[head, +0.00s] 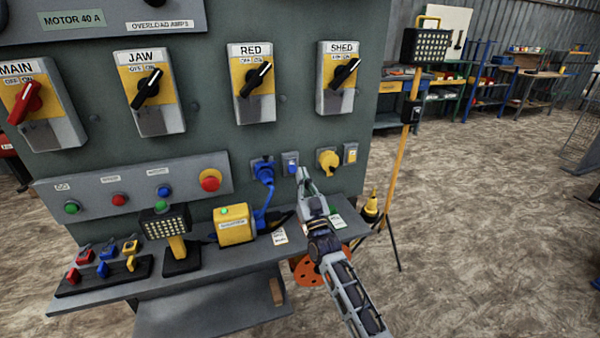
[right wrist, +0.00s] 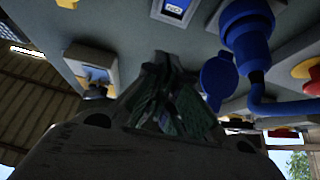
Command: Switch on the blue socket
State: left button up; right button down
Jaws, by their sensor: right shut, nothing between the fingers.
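The blue socket (head: 263,172) is on the grey panel, with a blue plug and a blue cable at it; it also shows in the right wrist view (right wrist: 247,32). Just right of it in the head view is a small switch plate with a blue rocker (head: 291,164). A blue-framed switch with a pale centre (right wrist: 172,9) shows at the top of the right wrist view. My right gripper (head: 303,174) is shut and empty, its tips just below and right of the blue rocker. Whether the tips touch the panel cannot be told. My left gripper is not in view.
A yellow socket (head: 328,161) and its switch (head: 350,154) are to the right. A yellow box (head: 234,224) and a small lamp (head: 166,224) stand on the ledge below. Rotary switches (head: 251,82) line the panel above. A lamp stand (head: 407,128) is at right.

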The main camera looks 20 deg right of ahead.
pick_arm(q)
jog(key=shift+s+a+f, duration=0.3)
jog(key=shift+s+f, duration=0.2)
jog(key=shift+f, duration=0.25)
pick_arm(e)
jog(key=shift+s+r+v, duration=0.1)
jog(key=shift+r+v, duration=0.1)
jog(key=shift+v, duration=0.75)
jog(key=shift+s+r+v, duration=0.15)
jog(key=shift+r+v, duration=0.05)
jog(key=shift+v, duration=0.7)
jog(key=shift+s+r+v, duration=0.1)
jog(key=shift+r+v, duration=0.1)
jog(key=shift+v, duration=0.75)
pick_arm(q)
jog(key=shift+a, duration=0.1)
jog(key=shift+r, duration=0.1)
pick_arm(e)
jog(key=shift+f, duration=0.1)
